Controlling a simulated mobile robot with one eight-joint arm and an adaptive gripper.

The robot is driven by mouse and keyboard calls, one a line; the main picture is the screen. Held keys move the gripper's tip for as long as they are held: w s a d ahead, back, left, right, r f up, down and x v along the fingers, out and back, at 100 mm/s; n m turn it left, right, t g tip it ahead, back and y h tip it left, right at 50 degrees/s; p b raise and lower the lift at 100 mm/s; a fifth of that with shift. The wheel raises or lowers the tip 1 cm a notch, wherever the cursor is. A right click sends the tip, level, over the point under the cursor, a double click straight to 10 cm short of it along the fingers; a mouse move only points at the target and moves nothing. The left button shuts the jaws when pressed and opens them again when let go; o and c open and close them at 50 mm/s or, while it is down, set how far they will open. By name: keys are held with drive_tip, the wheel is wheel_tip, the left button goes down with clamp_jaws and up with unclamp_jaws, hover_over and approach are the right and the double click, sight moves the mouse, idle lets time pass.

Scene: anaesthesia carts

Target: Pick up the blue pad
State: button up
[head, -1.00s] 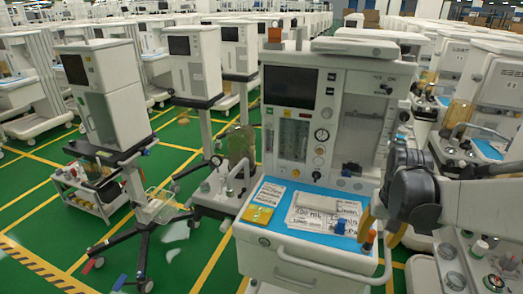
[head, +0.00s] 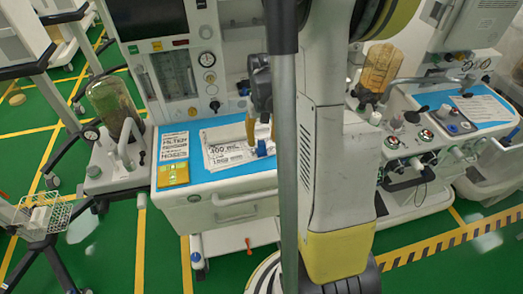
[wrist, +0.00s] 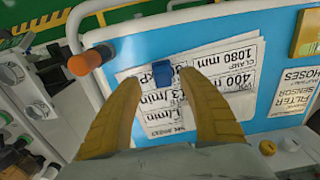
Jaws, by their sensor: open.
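A small blue block (head: 262,148) lies on the printed papers on the cart top. In the wrist view this block (wrist: 162,75) shows between and slightly beyond my fingertips. A broad flat blue mat (head: 236,180) covers the cart top under the papers, and its bare part shows in the wrist view (wrist: 225,37). I cannot tell for certain which of the two is the pad. My gripper (head: 262,130) is open above the papers, its yellow fingers pointing down at either side of the small block. My gripper also shows in the wrist view (wrist: 161,80), with nothing held.
White papers (head: 225,145) and a yellow packet (head: 173,174) lie on the mat. An orange-capped item (wrist: 85,62) is at the cart's edge. A glass canister (head: 115,105) stands left of the cart, and another cart (head: 455,110) is close at the right.

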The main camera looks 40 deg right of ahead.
sight(262, 143)
drive_tip(key=f, duration=0.1)
drive_tip(key=f+b, duration=0.1)
drive_tip(key=f, duration=0.2)
drive_tip(key=shift+w, duration=0.25)
drive_tip(key=shift+r, duration=0.15)
clamp_jaws()
drive_tip(key=shift+r, duration=0.5)
drive_tip(key=r, duration=0.1)
drive_tip(key=r+p, duration=0.2)
drive_tip(key=r, duration=0.1)
drive_tip(key=shift+s+d, duration=0.25)
drive_tip(key=s+d+r+p, duration=0.3)
drive_tip(key=s+d+r, duration=0.2)
drive_tip(key=d, duration=0.4)
drive_tip(key=shift+s+r, duration=0.4)
drive_tip(key=shift+r, duration=0.1)
drive_tip(key=shift+d, duration=0.1)
